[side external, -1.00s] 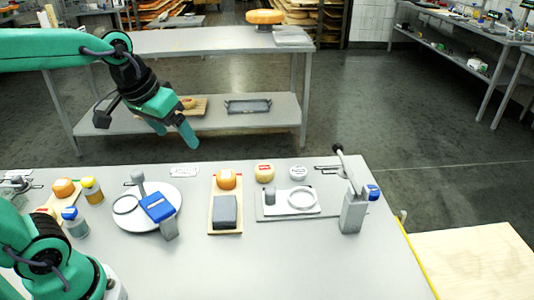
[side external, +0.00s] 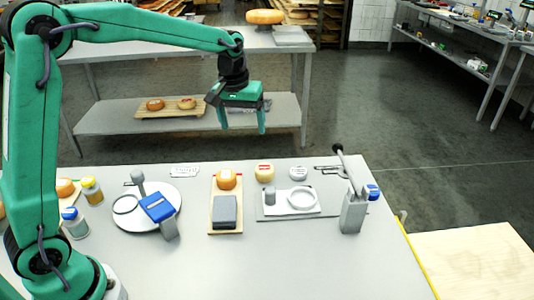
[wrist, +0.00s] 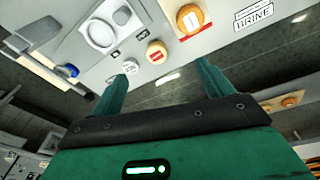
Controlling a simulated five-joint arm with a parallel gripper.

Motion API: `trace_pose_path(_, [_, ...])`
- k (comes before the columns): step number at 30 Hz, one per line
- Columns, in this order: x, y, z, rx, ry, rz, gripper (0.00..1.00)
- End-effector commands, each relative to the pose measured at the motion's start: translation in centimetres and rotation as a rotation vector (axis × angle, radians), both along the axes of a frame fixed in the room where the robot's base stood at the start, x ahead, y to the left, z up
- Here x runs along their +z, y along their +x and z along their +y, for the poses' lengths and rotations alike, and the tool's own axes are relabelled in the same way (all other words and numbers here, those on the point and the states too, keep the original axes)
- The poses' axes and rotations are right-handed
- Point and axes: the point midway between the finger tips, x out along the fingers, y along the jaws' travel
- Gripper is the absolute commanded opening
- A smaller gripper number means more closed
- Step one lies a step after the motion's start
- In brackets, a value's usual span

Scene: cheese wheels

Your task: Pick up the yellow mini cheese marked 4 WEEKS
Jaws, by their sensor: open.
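A small pale yellow cheese (side external: 264,172) with a red label stands near the back edge of the grey table. It also shows in the wrist view (wrist: 157,52), ahead of the gap between my fingers; its label is too small to read. An orange cheese (side external: 227,179) is to its left on a wooden board, and a whitish one (side external: 299,173) is to its right; they also show in the wrist view, the orange one (wrist: 190,17) and the whitish one (wrist: 130,66). My gripper (side external: 243,127) is open and empty, above and behind the cheeses, apart from them.
A grey block (side external: 225,211) lies on the wooden board. A tray with a white ring (side external: 303,199) is in front of the pale cheeses. A lever press (side external: 353,210) stands at the right. A round white plate (side external: 143,219) is at the left. The front of the table is clear.

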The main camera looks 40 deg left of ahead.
Motion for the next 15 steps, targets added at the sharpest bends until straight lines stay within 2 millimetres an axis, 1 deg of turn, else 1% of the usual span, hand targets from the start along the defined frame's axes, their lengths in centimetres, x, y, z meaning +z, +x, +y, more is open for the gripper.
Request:
trace_pose_path(1, [-1.0, 0.9, 0.0, 0.014, -0.001, 0.015, 0.8])
trace_pose_path(6, [-3.8, 3.6, -0.1, 0.067, -0.008, 0.056, 0.8])
trace_pose_path(12, [-7.7, 6.4, -0.1, 0.127, -0.012, 0.103, 0.8])
trace_pose_path(15, [-9.3, 7.4, -0.1, 0.152, -0.012, 0.122, 0.8])
